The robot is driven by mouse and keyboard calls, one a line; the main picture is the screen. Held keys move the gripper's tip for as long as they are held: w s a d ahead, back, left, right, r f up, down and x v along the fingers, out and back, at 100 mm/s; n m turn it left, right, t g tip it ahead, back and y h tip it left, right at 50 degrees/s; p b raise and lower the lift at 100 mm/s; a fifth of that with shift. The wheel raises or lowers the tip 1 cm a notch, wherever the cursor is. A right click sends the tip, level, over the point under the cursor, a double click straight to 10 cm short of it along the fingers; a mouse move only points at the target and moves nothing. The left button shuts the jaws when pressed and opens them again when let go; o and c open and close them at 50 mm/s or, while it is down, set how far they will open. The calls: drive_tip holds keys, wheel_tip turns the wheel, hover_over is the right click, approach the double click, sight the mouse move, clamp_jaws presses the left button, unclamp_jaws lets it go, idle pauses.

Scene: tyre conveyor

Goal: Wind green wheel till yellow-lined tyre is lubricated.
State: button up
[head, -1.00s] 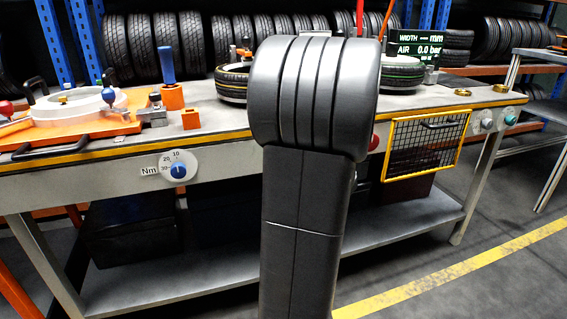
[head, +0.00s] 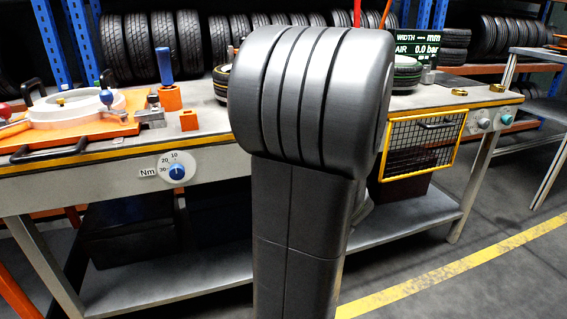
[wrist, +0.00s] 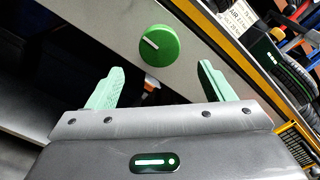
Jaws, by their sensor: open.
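The green wheel (wrist: 158,45) is a round knob with a pale pointer line, on the grey front panel in the wrist view. My gripper (wrist: 161,67) is open and empty, its two pale green fingers pointing at the panel, one on each side of the wheel's line and short of it. In the head view my arm hides the wheel and gripper. A tyre with a yellowish line (head: 221,84) lies on the bench, mostly hidden behind my arm. A tyre with a green line (head: 407,75) lies right of my arm. I cannot see lubricant on either.
A blue torque dial (head: 177,170) is on the bench front at left. A yellow-framed mesh guard (head: 424,142) and two more knobs (head: 505,120) are at right. The display (head: 417,47) reads AIR 0.0 bar. An orange fixture (head: 75,130) stands at left. An orange-tipped part (wrist: 151,85) shows below the wheel.

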drive_tip(key=v, duration=0.7)
drive_tip(key=shift+p, duration=0.35)
drive_tip(key=shift+w, duration=0.1)
drive_tip(key=b+x, duration=0.1)
drive_tip(key=x, duration=1.2)
drive_tip(key=shift+w+a+b, duration=0.15)
drive_tip(key=shift+w+b, duration=0.2)
drive_tip(key=shift+b, duration=0.05)
drive_tip(key=shift+s, duration=0.1)
